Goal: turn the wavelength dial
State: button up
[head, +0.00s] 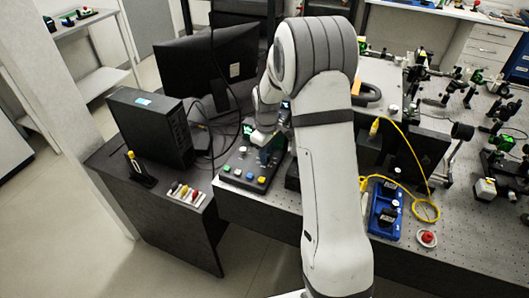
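A dark control box (262,184) with several coloured buttons and small knobs on its sloped top sits at the left end of the optical bench. A small green display (248,129) shows at its back. I cannot pick out the wavelength dial for certain; my wrist covers part of the box. My arm reaches over the bench and bends down to it. My gripper (264,142) is low over the back right part of the box. Its fingers are too small and hidden to tell whether they are open, shut or touching anything.
A monitor (210,62) and a black computer case (151,124) stand to the left. A yellow cable (408,150), a blue device (386,209) and a red button (427,237) are right of my arm. Optics mounts crowd the right side. Bare bench shows at the front right.

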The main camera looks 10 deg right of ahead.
jog(key=c, duration=0.5)
jog(key=shift+o, duration=0.2)
jog(key=shift+a, duration=0.25)
jog(key=shift+d, duration=0.2)
jog(key=shift+s+d, duration=0.1)
grip_shut()
jog(key=o, duration=1)
grip_release()
jog(key=shift+r, duration=0.1)
jog(key=shift+r, duration=0.3)
notch_tip(320, 180, up, 7)
jog(key=shift+r+b, duration=0.1)
jog(key=shift+b, duration=0.6)
